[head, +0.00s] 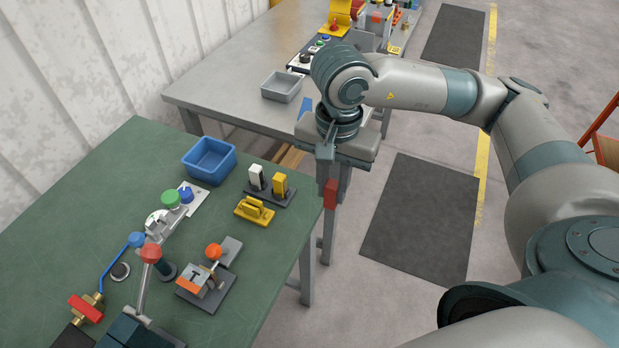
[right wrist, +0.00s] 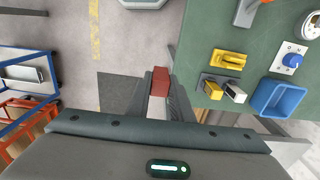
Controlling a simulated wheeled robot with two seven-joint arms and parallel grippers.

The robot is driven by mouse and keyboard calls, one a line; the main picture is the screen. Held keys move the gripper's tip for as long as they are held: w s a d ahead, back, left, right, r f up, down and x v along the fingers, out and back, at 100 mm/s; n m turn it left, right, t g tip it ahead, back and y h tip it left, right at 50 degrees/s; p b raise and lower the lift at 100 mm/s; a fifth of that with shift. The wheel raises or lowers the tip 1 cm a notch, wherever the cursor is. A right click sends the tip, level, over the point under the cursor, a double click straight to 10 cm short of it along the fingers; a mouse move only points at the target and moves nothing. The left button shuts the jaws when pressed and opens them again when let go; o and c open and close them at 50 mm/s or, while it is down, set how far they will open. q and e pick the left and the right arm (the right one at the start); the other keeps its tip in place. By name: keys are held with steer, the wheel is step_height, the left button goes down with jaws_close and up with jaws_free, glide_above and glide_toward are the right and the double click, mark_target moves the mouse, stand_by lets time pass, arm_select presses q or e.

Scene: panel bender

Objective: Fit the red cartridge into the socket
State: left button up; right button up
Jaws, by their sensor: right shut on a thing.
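My right gripper (head: 329,178) is shut on the red cartridge (head: 330,194), which hangs upright below the fingers, just off the right edge of the green table. In the right wrist view the red cartridge (right wrist: 160,82) sits between the fingertips (right wrist: 158,100), over the floor beside the table edge. A dark base (head: 272,197) on the table carries a white block (head: 256,177) and a yellow block (head: 280,184) standing upright. It also shows in the right wrist view (right wrist: 220,82). I cannot make out an empty socket opening in it. My left gripper is not in view.
A yellow handle piece (head: 254,210) lies in front of the dark base. A blue bin (head: 209,160) stands behind it. A clamp with an orange knob (head: 213,252) and several levers and knobs fill the nearer table. A grey table (head: 225,87) with a grey bin (head: 281,87) stands beyond.

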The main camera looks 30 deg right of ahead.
steer(key=w+a+n, duration=0.1)
steer(key=n, duration=0.2)
steer(key=w+a+f+n, duration=0.1)
steer(key=n, duration=0.3)
steer(key=w+a+f+n, duration=0.1)
steer(key=n, duration=0.2)
steer(key=shift+w+a+f, duration=0.15)
steer(key=shift+w+a, duration=0.25)
steer(key=shift+s, duration=0.1)
